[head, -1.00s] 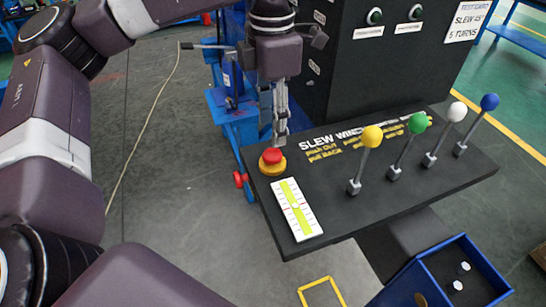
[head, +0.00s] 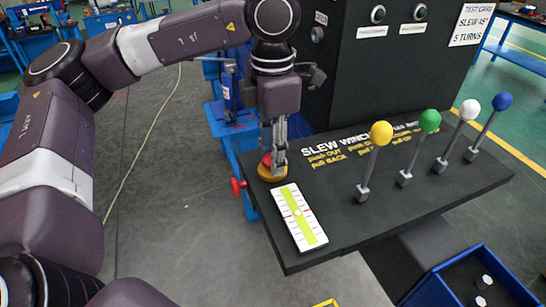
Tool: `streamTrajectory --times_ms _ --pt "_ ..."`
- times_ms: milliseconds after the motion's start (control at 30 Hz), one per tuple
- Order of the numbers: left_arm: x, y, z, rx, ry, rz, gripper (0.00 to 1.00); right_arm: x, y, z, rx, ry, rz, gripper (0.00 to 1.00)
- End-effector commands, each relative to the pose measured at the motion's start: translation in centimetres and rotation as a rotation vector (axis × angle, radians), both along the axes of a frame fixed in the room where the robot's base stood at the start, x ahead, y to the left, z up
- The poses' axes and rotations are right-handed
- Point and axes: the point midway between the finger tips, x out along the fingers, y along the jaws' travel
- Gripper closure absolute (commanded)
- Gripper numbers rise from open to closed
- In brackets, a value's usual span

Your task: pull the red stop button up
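The red stop button (head: 266,160) sits on a yellow base (head: 272,174) at the left edge of the black console. My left gripper (head: 276,153) points straight down at the button, its fingers in front of and over the right part of the red cap. The fingers are seen nearly edge-on, so I cannot tell whether they are open around the cap or closed on it. Part of the cap is hidden behind them. My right gripper is not in view.
The console (head: 400,225) carries levers with yellow (head: 381,133), green (head: 430,120), white (head: 470,108) and blue (head: 502,101) knobs. A white plate with a yellow-green strip (head: 300,218) lies just below the button. A blue bin (head: 425,292) stands at lower right.

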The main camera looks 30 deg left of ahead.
Motion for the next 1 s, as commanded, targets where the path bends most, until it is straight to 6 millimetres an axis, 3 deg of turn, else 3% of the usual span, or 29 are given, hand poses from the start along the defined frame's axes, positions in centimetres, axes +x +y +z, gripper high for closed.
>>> streamTrajectory --times_ms 167,767,800,933,1000 --pt "0.0 0.0 0.0 0.0 0.0 0.0 0.9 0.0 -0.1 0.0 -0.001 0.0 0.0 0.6" --pt "0.0 0.0 1.4 0.0 -0.001 0.001 0.9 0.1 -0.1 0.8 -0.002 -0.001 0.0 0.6" --pt "0.0 0.0 1.4 0.0 -0.001 0.001 0.69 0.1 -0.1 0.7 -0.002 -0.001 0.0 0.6" --pt "0.0 0.0 1.3 0.0 0.0 0.001 0.54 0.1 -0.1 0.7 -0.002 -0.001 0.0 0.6" --pt "0.0 0.0 1.3 0.0 0.0 0.001 0.54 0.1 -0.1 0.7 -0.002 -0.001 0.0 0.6"
